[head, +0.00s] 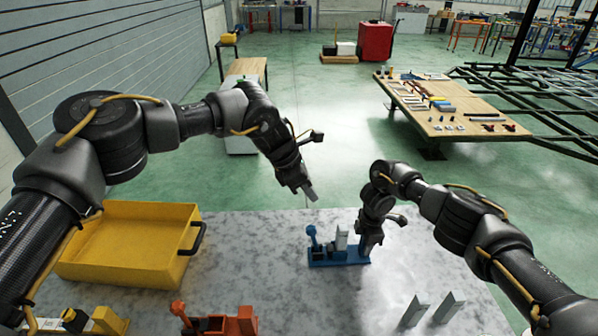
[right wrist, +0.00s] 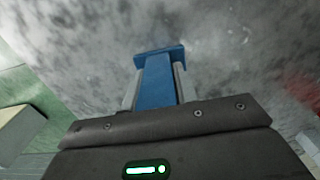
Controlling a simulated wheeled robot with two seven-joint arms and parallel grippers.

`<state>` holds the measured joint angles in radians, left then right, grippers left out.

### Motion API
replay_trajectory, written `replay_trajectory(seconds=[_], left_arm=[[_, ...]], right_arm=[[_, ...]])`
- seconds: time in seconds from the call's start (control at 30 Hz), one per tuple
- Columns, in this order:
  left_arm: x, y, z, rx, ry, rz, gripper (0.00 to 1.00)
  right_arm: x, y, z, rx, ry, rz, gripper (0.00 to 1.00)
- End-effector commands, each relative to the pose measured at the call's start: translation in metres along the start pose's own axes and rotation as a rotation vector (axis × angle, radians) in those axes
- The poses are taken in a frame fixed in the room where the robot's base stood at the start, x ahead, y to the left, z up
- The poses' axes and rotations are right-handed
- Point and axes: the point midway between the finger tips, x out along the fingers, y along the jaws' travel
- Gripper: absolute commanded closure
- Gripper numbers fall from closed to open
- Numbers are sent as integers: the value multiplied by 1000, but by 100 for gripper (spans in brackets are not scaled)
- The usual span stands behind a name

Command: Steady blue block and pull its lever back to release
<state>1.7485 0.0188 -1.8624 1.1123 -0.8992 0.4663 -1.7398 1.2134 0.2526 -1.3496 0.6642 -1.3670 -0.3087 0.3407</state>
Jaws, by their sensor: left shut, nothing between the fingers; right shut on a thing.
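The blue block (head: 337,260) sits on the grey metal table, a low base with a grey metal piece standing on it. Its blue lever (head: 312,238) stands upright at the block's left end. My right gripper (head: 364,251) is at the block's right end and shut on it. In the right wrist view the blue block (right wrist: 157,82) runs between the two fingers, with its wider end beyond them. My left gripper (head: 313,197) is shut and empty, in the air above and behind the block, apart from the lever.
A yellow bin (head: 125,268) stands at the left of the table (head: 255,250). An orange fixture with a lever (head: 225,322) and a yellow one (head: 108,320) are at the front edge. Two grey angle brackets (head: 448,306) stand at front right. The table between bin and block is clear.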

Motion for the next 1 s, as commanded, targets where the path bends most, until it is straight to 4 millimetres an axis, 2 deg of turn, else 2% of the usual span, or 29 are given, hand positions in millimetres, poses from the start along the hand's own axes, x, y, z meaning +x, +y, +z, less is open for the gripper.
replay_trajectory(seconds=[0.03, 0.3, 0.4, 0.5, 0.6, 0.67, 0.7, 1.0], left_arm=[[6, 6, -22, -46, -6, -14, 100], [33, 10, -143, -218, -169, -97, 100], [34, 8, -176, -222, -250, -87, 100], [30, 6, -198, -201, -324, -55, 100], [19, 7, -202, -142, -394, -8, 100], [12, 8, -189, -74, -433, 24, 100], [12, 8, -184, -44, -444, 36, 100], [18, 10, -180, -13, -441, 49, 100]], right_arm=[[0, 0, 0, 0, 0, 0, 100], [0, 0, 0, 0, 1, 0, 100], [0, 0, 0, 0, 0, 0, 100], [0, 0, 0, 0, 0, 0, 100], [0, 0, 0, 0, 0, -1, 100], [0, 0, 0, 0, 0, -1, 100], [0, 0, 0, 0, 0, -1, 100], [0, 0, 0, 1, 0, 0, 100]])
